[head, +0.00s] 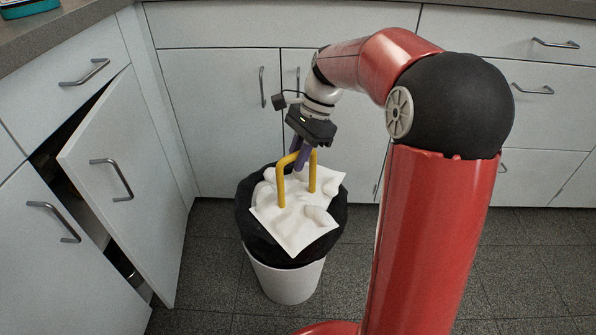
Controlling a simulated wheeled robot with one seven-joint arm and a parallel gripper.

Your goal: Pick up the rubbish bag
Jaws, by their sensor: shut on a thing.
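The rubbish bag (262,247) is black and lines a white bin (287,283) on the floor, its edge folded over the rim. White crumpled rubbish (292,228) fills its top. A yellow handle (281,188) stands up out of the white rubbish as an upside-down U. My gripper (303,158) points down from above, with purple fingers shut on the top bar of the yellow handle. The fingers partly hide the handle's middle. The bag still sits within the bin.
A cabinet door (125,185) stands ajar at the left, with a dark gap behind it. White drawers and cupboards (220,110) line the back. Dark tiled floor (210,270) is clear around the bin. A grey countertop (60,32) is at upper left.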

